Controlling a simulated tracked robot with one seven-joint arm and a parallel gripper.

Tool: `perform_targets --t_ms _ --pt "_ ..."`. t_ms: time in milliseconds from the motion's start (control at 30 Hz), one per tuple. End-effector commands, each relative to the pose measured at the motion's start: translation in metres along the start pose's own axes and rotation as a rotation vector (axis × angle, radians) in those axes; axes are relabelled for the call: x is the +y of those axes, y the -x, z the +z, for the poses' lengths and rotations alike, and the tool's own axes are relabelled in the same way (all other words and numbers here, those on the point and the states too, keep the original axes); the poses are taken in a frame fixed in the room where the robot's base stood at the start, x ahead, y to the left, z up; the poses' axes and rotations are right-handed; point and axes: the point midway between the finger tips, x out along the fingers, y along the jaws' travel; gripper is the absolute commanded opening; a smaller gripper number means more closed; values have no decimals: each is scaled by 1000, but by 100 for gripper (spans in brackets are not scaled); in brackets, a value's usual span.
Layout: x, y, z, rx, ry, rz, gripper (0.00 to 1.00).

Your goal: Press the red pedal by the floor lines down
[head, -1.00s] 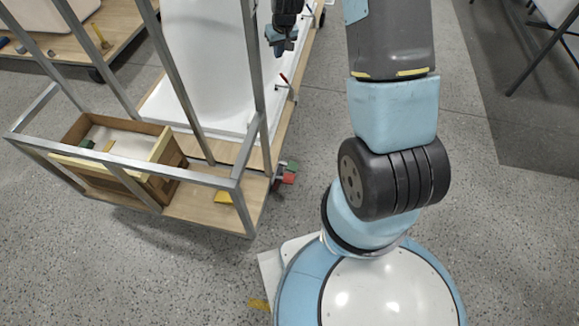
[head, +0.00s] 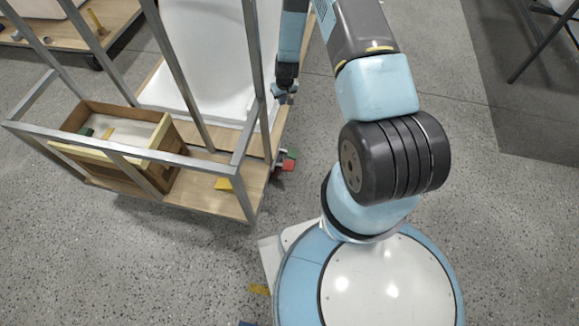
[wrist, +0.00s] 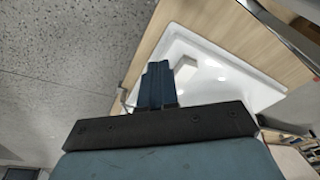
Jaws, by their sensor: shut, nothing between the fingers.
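The red pedal (head: 288,166) is a small red block low at the right side of the wooden cart. A similar green pedal (head: 292,153) sits right beside it, farther from me. My gripper (head: 284,96) points down beyond the pedals in the head view, apart from them and higher up. Its fingers are shut and empty; the wrist view shows them (wrist: 157,84) together, over the cart's side near the white tub shell. The pedals do not show in the wrist view.
A grey metal frame post (head: 250,60) rises at the cart's edge, just left of my gripper. The speckled floor to the right is clear.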

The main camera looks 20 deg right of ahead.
Motion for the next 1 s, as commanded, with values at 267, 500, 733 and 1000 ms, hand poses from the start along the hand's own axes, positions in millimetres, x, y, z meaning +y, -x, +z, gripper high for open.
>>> perform_targets --t_ms 267,500,733,1000 --pt "-2 -78 50 -33 -3 6 0" --pt "-7 -138 99 -59 -4 14 0" --pt "-12 -186 148 -82 -5 23 0" --pt "-16 -213 179 -95 -3 30 0"
